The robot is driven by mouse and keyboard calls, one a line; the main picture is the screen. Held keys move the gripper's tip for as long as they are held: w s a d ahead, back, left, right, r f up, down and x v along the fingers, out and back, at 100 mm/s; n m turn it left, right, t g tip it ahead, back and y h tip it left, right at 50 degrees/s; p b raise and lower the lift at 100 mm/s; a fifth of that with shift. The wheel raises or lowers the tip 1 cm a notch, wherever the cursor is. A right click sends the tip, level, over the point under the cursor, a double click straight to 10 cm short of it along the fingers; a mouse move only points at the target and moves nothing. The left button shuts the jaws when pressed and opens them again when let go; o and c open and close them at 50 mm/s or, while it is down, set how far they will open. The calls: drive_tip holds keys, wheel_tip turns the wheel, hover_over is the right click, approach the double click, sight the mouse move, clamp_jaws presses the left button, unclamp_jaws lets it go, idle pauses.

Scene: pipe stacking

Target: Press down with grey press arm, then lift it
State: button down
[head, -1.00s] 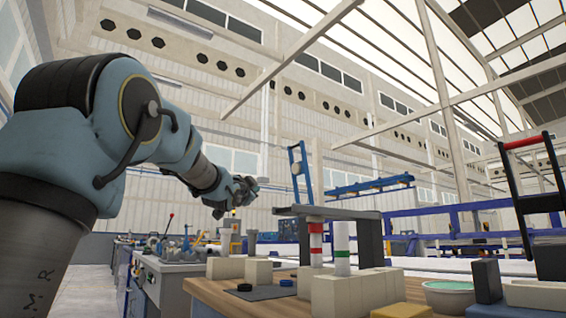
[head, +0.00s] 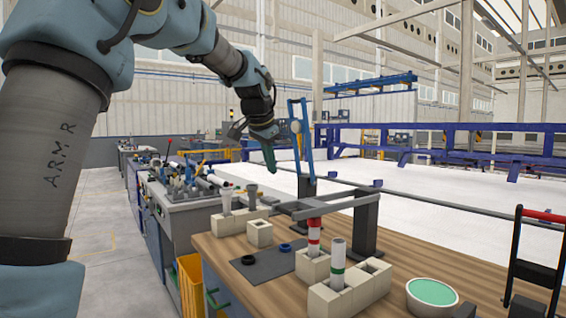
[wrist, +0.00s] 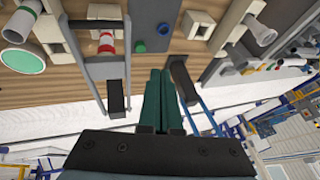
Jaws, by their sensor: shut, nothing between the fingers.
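The grey press arm (head: 330,203) lies roughly level across the top of the red-and-white pipe (head: 314,237), hinged at a dark post (head: 364,224). That pipe stands upright in a cream block (head: 312,266); whether the arm touches its top I cannot tell. In the wrist view the grey arm (wrist: 124,60) is at the upper left. My gripper (head: 272,168) is shut and empty, pointing down in the air behind the grey arm, near the upright blue lever frame (head: 303,140). In the wrist view its green fingers (wrist: 161,75) lie between grey arm and blue frame.
A green-banded white pipe (head: 338,268) stands in a neighbouring cream block. A green bowl (head: 432,296) and a black frame with a red handle (head: 538,250) are at the right. Blue and black rings lie on a dark mat (head: 268,264). Free room is above the bench.

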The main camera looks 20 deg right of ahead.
sight(284, 212)
drive_tip(key=s+a+r+g+y+p, duration=0.2)
drive_tip(key=s+r+g+p, duration=0.2)
drive_tip(key=s+r+p, duration=0.25)
drive_tip(key=d+f+p, duration=0.1)
drive_tip(key=f, duration=0.3)
drive_tip(key=f+p, duration=0.1)
drive_tip(key=f, duration=0.4)
drive_tip(key=d+f+p, duration=0.1)
drive_tip(key=f+p, duration=0.1)
drive_tip(key=f, duration=0.3)
drive_tip(key=shift+s+d+f, duration=0.15)
drive_tip(key=shift+d+f, duration=0.05)
drive_tip(key=shift+d, duration=0.15)
drive_tip(key=shift+f, duration=0.1)
